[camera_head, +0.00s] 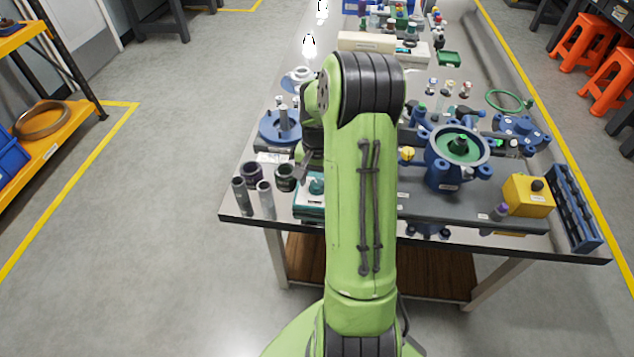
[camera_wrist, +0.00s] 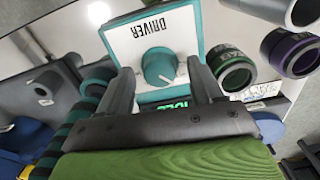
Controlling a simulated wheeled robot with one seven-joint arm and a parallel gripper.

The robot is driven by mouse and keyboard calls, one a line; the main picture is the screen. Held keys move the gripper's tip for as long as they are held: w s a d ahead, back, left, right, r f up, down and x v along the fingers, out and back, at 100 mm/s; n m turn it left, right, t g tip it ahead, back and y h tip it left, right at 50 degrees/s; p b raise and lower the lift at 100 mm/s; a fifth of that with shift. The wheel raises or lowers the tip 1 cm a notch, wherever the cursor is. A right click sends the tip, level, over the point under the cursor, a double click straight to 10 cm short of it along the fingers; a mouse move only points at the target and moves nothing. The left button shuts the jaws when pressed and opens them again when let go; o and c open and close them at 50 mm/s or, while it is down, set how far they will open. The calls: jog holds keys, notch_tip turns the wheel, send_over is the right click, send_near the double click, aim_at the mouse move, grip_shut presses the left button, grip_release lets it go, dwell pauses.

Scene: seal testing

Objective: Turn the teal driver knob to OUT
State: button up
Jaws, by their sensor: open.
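The driver box (camera_wrist: 113,38) has a teal rim, a white face and the word DRIVER, upside down in the wrist view. Its round teal knob (camera_wrist: 160,66) has a pale mark toward its lower edge; the small labels around it are not legible. Green letters on a dark display show partly behind my gripper (camera_wrist: 159,68). My gripper is open, with one finger on each side of the knob in the picture; I cannot tell whether they touch it. In the head view the box (camera_head: 308,208) and knob (camera_head: 316,186) sit near the table's front left, partly behind my arm.
A green ring (camera_wrist: 232,70) and a purple ring (camera_wrist: 291,53) stand close beside the box. Grey tubes (camera_head: 266,198) stand at the table's left edge. A blue flanged fixture (camera_head: 440,172) and a yellow box (camera_head: 528,196) are to the right.

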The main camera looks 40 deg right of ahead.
jog(key=shift+c, duration=0.3)
jog(key=c, duration=1)
jog(key=n+p, duration=0.1)
jog(key=n, duration=0.2)
jog(key=shift+n, duration=0.4)
jog(key=shift+n+p, duration=0.5)
jog(key=shift+n, duration=1.5)
jog(key=o, duration=1.1)
jog(key=shift+c, duration=0.2)
